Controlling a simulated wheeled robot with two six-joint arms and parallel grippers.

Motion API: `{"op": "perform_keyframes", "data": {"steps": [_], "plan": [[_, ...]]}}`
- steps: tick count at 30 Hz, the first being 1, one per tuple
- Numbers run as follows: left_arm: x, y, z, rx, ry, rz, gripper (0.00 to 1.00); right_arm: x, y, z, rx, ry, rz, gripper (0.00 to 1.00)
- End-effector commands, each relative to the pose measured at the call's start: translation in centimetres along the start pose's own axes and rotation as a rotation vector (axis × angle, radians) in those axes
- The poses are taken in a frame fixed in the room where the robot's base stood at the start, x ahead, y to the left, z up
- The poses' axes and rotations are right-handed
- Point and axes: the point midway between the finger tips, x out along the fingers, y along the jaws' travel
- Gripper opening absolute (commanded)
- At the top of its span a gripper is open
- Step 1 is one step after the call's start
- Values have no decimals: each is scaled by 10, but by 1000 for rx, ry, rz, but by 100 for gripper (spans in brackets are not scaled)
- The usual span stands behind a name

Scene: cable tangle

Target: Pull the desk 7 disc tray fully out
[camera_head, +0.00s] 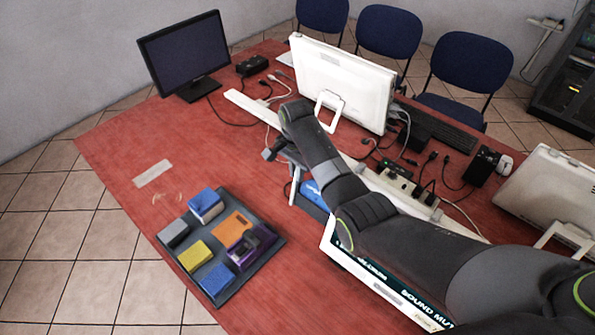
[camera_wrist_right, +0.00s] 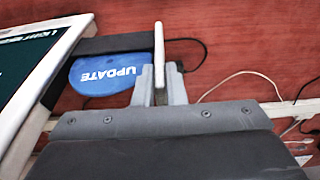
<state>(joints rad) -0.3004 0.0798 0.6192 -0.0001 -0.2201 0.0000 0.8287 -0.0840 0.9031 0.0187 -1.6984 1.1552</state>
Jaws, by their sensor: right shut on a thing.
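My right gripper (camera_head: 290,167) is shut on a thin white upright plate (camera_head: 294,190), which looks like the front of the disc tray. In the right wrist view the gripper's grey fingers (camera_wrist_right: 160,78) stand on either side of this plate (camera_wrist_right: 159,48). Beside it, a blue disc marked UPDATE (camera_wrist_right: 100,74) lies on the dark tray (camera_wrist_right: 115,45), which sticks out from the side of a white-framed screen (camera_wrist_right: 42,75). In the head view the blue disc (camera_head: 314,194) is partly hidden by my right arm. I cannot read a desk number. My left gripper is not in view.
A dark organiser (camera_head: 262,262) with coloured blocks lies at the front left. A white monitor (camera_head: 342,82), a black monitor (camera_head: 184,52), a power strip (camera_head: 400,183) and loose cables (camera_head: 445,165) lie farther back.

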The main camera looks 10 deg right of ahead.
Motion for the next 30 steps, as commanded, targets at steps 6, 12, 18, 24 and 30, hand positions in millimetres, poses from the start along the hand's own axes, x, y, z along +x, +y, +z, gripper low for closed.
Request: {"op": "perform_keyframes", "data": {"steps": [6, 12, 18, 24, 30], "plan": [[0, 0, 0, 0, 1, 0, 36, 1, 1, 1, 0, -4, 2, 20], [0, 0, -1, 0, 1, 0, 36, -2, 0, 0, 0, -2, 0, 20], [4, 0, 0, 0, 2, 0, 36, -27, -1, 0, 0, 1, -4, 20], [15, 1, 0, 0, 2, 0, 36, -75, -2, -1, 0, 2, -6, 20], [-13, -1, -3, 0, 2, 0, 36, -128, 0, 0, -1, -2, 1, 20]]}}
